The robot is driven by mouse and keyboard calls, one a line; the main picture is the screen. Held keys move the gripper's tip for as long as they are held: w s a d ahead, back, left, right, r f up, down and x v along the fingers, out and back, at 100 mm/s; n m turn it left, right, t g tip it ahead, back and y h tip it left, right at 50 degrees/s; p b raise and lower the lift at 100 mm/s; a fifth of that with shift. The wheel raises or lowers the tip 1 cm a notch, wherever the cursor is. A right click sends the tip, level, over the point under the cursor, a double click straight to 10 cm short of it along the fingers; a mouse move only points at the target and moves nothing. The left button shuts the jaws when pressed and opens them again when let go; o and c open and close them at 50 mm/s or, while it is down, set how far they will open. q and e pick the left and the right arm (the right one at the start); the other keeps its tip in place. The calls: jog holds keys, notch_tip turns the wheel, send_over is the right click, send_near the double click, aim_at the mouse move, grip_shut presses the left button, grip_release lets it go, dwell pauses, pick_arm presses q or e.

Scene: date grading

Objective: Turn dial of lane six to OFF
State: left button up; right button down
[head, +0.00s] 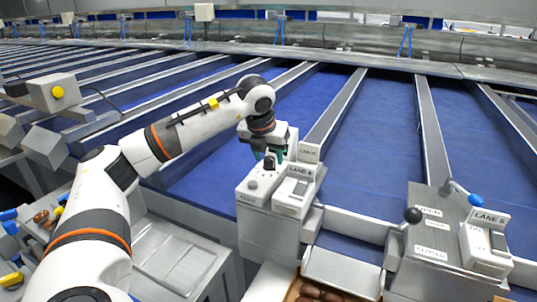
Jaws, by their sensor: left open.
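A light grey control box (265,222) stands left of centre at the near end of the blue lanes. On its top are a small dark dial (269,164) and a round grey button (253,184). A white unit with a small label plate (301,171) sits at its right side; its lettering is too small to read surely, so I cannot confirm lane six. My left gripper (269,156) is open, pointing down right at the dial, with its greenish fingers partly hidden by the wrist. I cannot tell whether they touch the dial. The dial's setting is not readable. My right gripper is out of view.
A LANE 5 panel (430,240) at the right carries a black ball lever (412,215) and a blue knob (475,200). A tray of dates (325,291) is at the bottom. Grey dividers (335,115) separate the blue belts. A box with a yellow button (57,92) stands far left.

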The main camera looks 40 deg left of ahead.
pick_arm(q)
jog(key=shift+w+f, duration=0.1)
jog(key=shift+f, duration=0.25)
jog(key=c, duration=1)
